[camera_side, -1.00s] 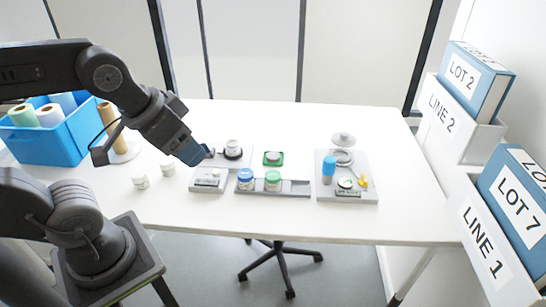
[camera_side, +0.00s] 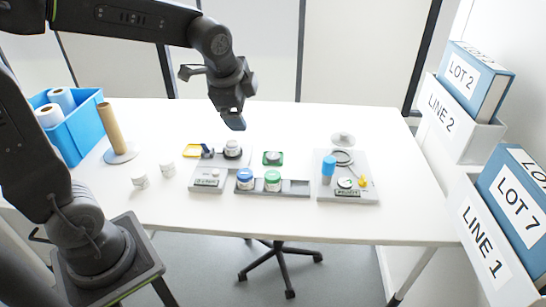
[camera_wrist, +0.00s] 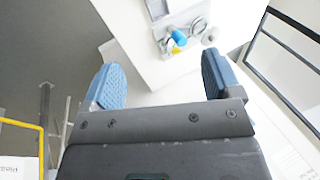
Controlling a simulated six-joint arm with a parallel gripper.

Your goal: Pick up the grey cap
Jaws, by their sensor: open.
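A grey round piece like a cap or lid (camera_side: 343,139) lies on the table behind the right grey tray (camera_side: 370,160). A smaller grey-white disc (camera_side: 345,183) lies on that tray, and a grey round piece (camera_side: 272,157) sits on a green square. I cannot tell for certain which one is the grey cap. My gripper (camera_side: 233,120) hangs above the table's back part, over a white jar with a dark base (camera_side: 232,148), left of these pieces. In the wrist view my gripper (camera_wrist: 162,65) has its blue fingers wide apart with nothing between them.
A blue-lidded jar (camera_side: 245,179) and a green-lidded jar (camera_side: 272,181) stand in a grey rail. A blue bin (camera_side: 75,135) with rolls and an upright tan roll (camera_side: 111,130) are at left. The table's right part is clear.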

